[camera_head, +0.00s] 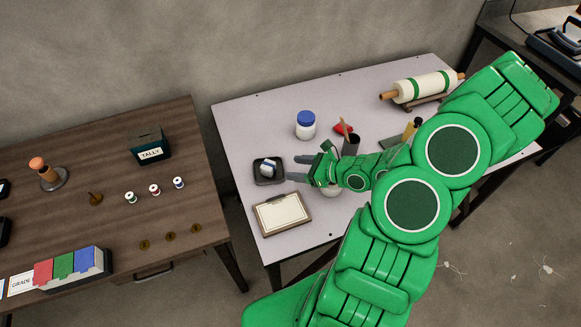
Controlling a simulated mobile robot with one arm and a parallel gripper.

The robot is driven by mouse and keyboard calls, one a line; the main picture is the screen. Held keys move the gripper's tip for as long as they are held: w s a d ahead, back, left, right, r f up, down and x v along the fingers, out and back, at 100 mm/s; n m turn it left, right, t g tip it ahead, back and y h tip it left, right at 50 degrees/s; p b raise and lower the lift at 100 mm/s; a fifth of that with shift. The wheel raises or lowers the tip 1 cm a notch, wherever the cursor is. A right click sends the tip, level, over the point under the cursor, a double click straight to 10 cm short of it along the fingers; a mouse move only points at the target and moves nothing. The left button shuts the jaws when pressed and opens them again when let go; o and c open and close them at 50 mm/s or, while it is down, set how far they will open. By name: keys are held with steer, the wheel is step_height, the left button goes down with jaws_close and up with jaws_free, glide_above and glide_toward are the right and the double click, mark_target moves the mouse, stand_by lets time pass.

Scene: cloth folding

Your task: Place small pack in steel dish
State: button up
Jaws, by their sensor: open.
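A small white and blue pack (267,167) sits in a dark square tray (258,179) near the left edge of the pale table. My gripper (299,168) reaches in from the right with its two grey fingers apart and nothing visible between them. The fingertips point left at the tray, just to its right, and appear apart from the pack. A pale rounded dish (332,191) shows below my gripper's wrist. It is mostly hidden, so I cannot tell for sure that it is the steel dish.
A framed board (282,214) lies at the front left of the pale table (247,117). A blue-lidded jar (306,126) stands behind my gripper, with a red item (342,128) and a dark cup (351,145) to its right. A roller (423,87) rests at the back right.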

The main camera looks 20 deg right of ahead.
steer(key=shift+s+d+r, duration=0.3)
steer(key=shift+s+d, duration=0.05)
steer(key=shift+s, duration=0.05)
steer(key=s+a+r+n+g+y, duration=0.1)
steer(key=s+a+r+n+g, duration=0.35)
steer(key=a+r+n, duration=0.4)
steer(key=s+a+r+n+g, duration=0.4)
steer(key=a+r+n+g, duration=0.1)
steer(key=a+r+n, duration=0.4)
steer(key=s+d+r+n+g+h, duration=0.1)
steer(key=s+d+r+n+h, duration=0.3)
steer(key=s, duration=0.4)
steer(key=s+d+r+n+g+h, duration=0.1)
steer(key=s+d+r+n+h, duration=0.3)
steer(key=s, duration=0.5)
step_height(320, 180, up, 3)
steer(key=n+h, duration=0.1)
steer(key=h, duration=0.1)
steer(key=shift+s+r+h, duration=0.2)
steer(key=shift+h, duration=0.1)
steer(key=shift+n, duration=0.25)
